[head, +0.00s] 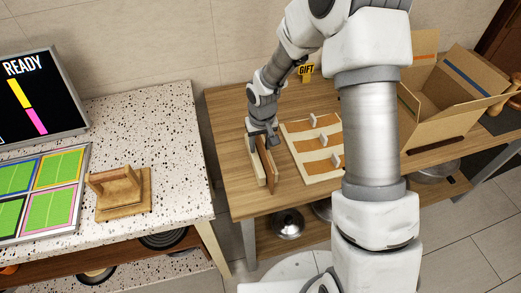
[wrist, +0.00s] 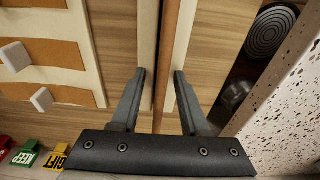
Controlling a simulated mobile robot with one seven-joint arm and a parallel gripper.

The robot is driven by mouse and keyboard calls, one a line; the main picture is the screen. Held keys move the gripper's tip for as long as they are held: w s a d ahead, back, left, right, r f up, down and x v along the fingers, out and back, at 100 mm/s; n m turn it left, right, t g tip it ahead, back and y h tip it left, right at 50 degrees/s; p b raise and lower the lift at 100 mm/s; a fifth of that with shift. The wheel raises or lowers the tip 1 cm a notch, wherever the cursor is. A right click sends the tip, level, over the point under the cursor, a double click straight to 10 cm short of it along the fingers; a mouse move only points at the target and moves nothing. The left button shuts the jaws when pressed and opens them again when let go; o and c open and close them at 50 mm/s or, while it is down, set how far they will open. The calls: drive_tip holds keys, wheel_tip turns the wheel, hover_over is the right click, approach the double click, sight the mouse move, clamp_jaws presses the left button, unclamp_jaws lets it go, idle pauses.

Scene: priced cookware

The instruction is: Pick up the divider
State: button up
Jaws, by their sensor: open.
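The divider (head: 266,160) looks like a thin brown upright panel, standing between the cream strips of a holder (head: 253,160) on the wooden table. In the wrist view the divider (wrist: 171,50) runs as a narrow brown strip between my fingers. My gripper (head: 262,137) is over the far part of the panel. In the wrist view my gripper (wrist: 159,72) is open, with one finger on each side of the divider and a visible gap to it. The cream holder strips (wrist: 147,40) also show there. The exact finger height against the panel is hard to tell.
A cream-framed board (head: 301,163) with white tabs lies right of the holder. A yellow GIFT sign (head: 306,71) stands behind it. An open cardboard box (head: 445,100) is further right. A speckled counter (head: 175,130) with a wooden-handled block (head: 120,192) stands left, beyond a gap.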

clamp_jaws()
idle(1.4)
